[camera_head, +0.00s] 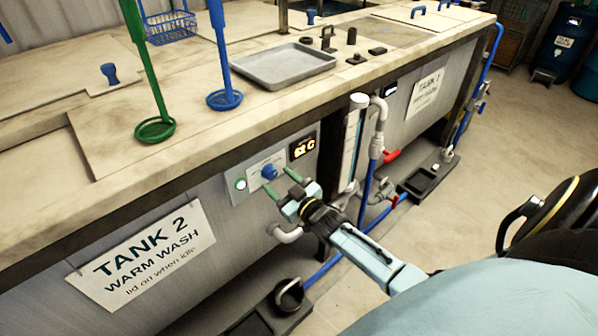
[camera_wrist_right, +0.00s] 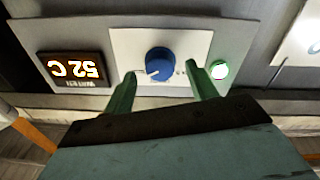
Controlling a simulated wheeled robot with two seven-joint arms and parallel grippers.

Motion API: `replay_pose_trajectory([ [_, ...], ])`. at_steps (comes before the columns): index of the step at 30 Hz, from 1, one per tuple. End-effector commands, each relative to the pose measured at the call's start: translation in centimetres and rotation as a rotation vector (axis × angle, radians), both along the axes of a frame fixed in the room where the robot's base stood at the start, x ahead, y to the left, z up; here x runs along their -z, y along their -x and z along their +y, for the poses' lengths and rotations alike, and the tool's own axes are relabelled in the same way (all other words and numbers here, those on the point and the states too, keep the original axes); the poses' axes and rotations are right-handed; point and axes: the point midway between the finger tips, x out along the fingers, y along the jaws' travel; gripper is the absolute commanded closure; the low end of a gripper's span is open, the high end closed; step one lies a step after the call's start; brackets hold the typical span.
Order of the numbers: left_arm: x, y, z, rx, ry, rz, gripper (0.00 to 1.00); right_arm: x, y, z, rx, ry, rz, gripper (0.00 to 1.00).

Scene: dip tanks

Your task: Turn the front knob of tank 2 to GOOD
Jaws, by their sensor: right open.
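The blue front knob (camera_head: 269,172) sits on a pale plate on the front panel of tank 2. In the right wrist view the knob (camera_wrist_right: 159,62) shows a white mark toward its lower left; the panel appears upside down there, and the position labels are too small to read. My right gripper (camera_head: 281,183) is open in front of the panel. In the wrist view its green fingers (camera_wrist_right: 161,74) stand apart, one on each side of the knob, with visible gaps to it. I cannot tell how far the tips are from the panel. My left gripper is not in view.
A lit green lamp (camera_head: 241,184) and a lit temperature display (camera_head: 302,147) flank the knob. The tank 2 sign (camera_head: 145,252) hangs to the left. A bent pipe (camera_head: 287,235) is below, and a sight tube (camera_head: 352,143) with red-handled valves stands to the right.

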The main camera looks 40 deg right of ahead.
Motion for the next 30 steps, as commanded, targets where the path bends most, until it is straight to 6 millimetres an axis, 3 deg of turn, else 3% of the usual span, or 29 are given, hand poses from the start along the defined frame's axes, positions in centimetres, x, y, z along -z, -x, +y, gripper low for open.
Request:
replay_pose_trajectory([
  [9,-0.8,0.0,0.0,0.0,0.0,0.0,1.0,0.3,6.9,-0.4,0.0,0.0,0.003,0.43],
  [15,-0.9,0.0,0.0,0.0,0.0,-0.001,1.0,0.4,10.0,-0.6,0.0,0.0,0.002,0.43],
  [21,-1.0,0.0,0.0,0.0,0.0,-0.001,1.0,0.4,11.2,-0.6,0.0,0.0,-0.001,0.43],
  [30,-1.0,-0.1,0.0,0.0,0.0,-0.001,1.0,0.4,11.3,-0.7,0.0,0.0,0.0,0.43],
])
